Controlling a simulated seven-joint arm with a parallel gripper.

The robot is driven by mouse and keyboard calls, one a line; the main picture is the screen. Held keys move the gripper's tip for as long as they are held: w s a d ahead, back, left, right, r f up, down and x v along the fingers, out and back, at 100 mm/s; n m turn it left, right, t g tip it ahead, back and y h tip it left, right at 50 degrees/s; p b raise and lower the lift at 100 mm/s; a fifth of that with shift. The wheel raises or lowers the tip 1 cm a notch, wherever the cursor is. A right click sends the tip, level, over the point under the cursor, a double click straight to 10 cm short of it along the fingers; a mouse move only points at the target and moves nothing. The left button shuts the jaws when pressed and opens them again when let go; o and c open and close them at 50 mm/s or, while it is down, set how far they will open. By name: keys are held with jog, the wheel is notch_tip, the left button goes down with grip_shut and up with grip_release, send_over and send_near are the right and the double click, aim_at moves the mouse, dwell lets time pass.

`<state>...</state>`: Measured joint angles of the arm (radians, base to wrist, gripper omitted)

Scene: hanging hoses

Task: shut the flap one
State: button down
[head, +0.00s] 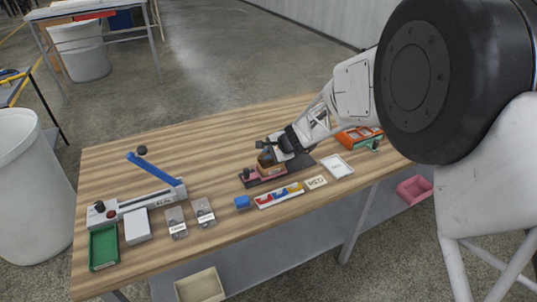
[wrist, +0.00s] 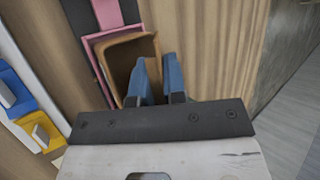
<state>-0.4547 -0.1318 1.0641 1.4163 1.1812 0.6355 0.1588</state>
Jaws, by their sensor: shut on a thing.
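My gripper (head: 283,150) is over the middle of the table at a small fixture with a dark base (head: 262,181) and a pink part (head: 268,172). A brown open-topped box-like piece (head: 266,160) sits there. At the far left a grey-white device (head: 140,203) has a blue arm (head: 157,174) raised at a slant, with a black knob. I cannot tell which thing is the flap one.
A green tray (head: 103,248), a white box (head: 137,227) and two labelled packets (head: 204,211) lie at the left. A blue block (head: 242,202), a tray of coloured blocks (head: 279,196), a card (head: 316,182) and a white tray (head: 337,166) line the front. An orange thing (head: 357,136) is right of my gripper.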

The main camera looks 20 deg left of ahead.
jog(key=shift+s+d+f+t+y, duration=0.1)
jog(key=shift+t+y, duration=0.2)
dwell(0.9)
jog(key=shift+s+d+f+n+t+y, duration=0.2)
jog(key=shift+d+f+n+t+y, duration=0.1)
jog(key=shift+t+y, duration=0.45)
jog(key=shift+s+f+n+t+y, duration=0.15)
jog(key=shift+f+n+t+y, duration=0.25)
jog(key=shift+t+y, duration=0.45)
jog(key=shift+y, duration=0.3)
jog(key=c, duration=1.3)
grip_release()
jog(key=shift+d, duration=0.1)
jog(key=shift+c, duration=0.2)
jog(key=shift+g, duration=0.4)
